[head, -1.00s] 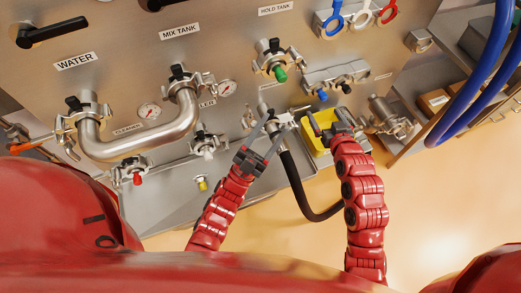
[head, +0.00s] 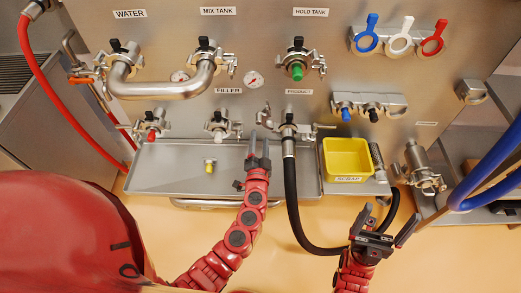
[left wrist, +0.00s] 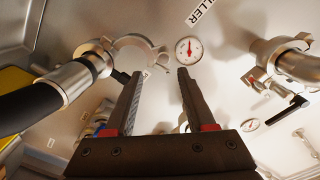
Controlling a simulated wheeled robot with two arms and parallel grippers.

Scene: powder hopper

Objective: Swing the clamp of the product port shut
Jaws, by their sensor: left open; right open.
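The product port (head: 289,130) is under the PRODUCT label in the head view, with a black hose (head: 291,190) on it. Its clamp (head: 265,116) has a part sticking out to the left and looks swung open. In the left wrist view, the hose's metal end (left wrist: 75,77) is at left and a clamp half (left wrist: 132,50) stands out beside it. My left gripper (head: 259,143) is open and empty, just left of the port and below the clamp part; its fingers (left wrist: 161,75) also show in the left wrist view. My right gripper (head: 386,224) is open and empty, low at right.
A yellow scrap bin (head: 346,158) stands right of the port. A steel tray (head: 165,172) runs below the ports at left. The filler port (head: 218,122) is left of the left gripper. The black hose loops down between my two arms.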

